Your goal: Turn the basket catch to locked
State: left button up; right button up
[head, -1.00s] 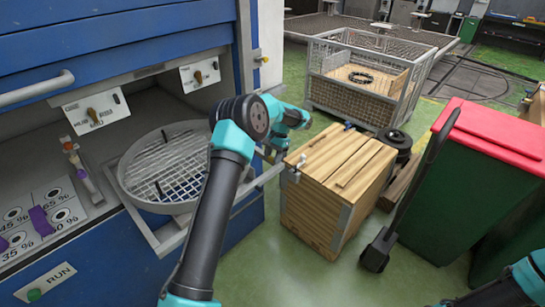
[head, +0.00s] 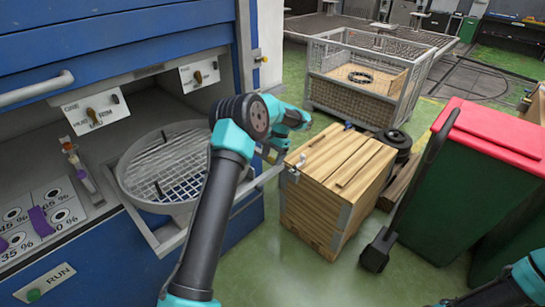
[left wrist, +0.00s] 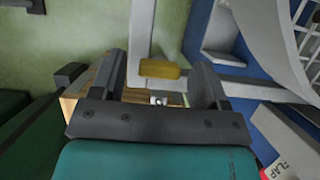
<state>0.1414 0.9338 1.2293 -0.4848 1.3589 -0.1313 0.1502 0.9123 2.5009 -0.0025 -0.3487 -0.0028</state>
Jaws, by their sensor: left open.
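The round mesh basket (head: 140,172) sits on a grey frame in front of the blue machine. A yellow block, apparently the catch handle (left wrist: 160,69), shows in the left wrist view beside the frame's grey bar. My left gripper (head: 270,155) is at the frame's right end, partly hidden by its own arm in the head view. In the left wrist view its two fingers (left wrist: 160,84) are open on either side of the yellow block, with gaps showing. Whether the catch is locked cannot be told. Only part of my right arm shows; its gripper is out of view.
A wooden crate (head: 330,175) stands just right of my left gripper. A wire cage (head: 370,70) is behind it, and a green bin with a red lid (head: 500,135) is at right. Labelled knobs (head: 95,112) are on the machine.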

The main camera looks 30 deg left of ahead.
pick_arm(q)
jog(key=v, duration=1.7)
jog(key=shift+w+r, duration=0.15)
dwell(0.4)
